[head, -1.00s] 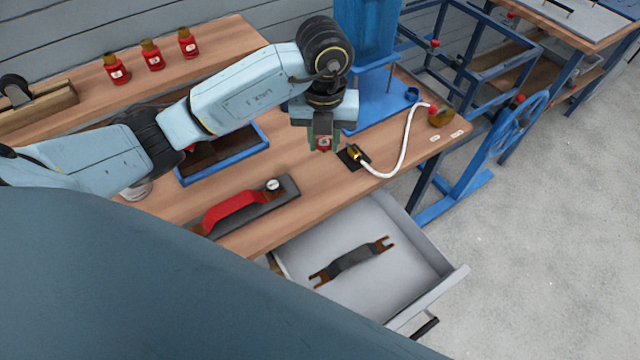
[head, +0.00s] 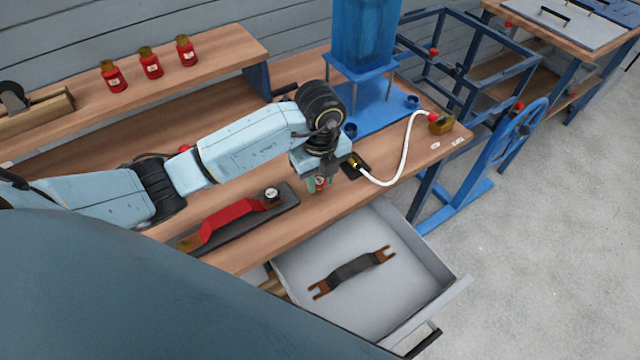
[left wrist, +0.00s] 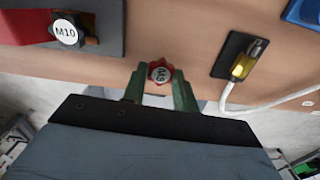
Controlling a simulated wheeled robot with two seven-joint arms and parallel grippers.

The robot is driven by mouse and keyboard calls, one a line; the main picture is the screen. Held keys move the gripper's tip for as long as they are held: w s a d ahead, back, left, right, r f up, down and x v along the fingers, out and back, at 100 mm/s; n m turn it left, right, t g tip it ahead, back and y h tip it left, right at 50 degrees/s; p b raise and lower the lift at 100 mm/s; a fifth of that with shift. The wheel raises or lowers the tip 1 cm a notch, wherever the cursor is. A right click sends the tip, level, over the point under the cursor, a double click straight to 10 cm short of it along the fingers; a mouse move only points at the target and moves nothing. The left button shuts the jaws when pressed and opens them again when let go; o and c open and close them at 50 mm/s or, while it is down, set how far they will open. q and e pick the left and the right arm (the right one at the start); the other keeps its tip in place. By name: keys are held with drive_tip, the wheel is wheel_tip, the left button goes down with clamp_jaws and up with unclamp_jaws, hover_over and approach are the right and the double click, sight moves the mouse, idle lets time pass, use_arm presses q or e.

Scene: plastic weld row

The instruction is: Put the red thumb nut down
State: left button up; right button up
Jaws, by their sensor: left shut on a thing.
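My left gripper (head: 319,184) is shut on the red thumb nut (left wrist: 160,73). The nut's pale top reads M8 in the left wrist view, and it sits between the two green fingertips (left wrist: 160,85). In the head view the gripper points down over the front part of the wooden bench (head: 300,225), near its edge above the open drawer. Whether the nut touches the bench cannot be told. My right gripper is not in view.
A red-handled tool on a dark plate (head: 235,218), with a knob marked M10 (left wrist: 66,32), lies left of the gripper. A black plate with a brass fitting (head: 355,165) and white hose is to the right. The open grey drawer (head: 400,300) holds a dark strap (head: 352,271).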

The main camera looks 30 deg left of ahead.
use_arm(q)
wheel_tip(320, 180, down, 2)
drive_tip(key=shift+f, duration=0.3)
drive_tip(key=o, duration=0.9)
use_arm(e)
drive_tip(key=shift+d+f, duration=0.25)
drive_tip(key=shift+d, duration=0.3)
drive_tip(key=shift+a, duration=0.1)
use_arm(q)
drive_tip(key=shift+r, duration=0.25)
wheel_tip(320, 180, up, 12)
drive_tip(key=shift+p, duration=0.7)
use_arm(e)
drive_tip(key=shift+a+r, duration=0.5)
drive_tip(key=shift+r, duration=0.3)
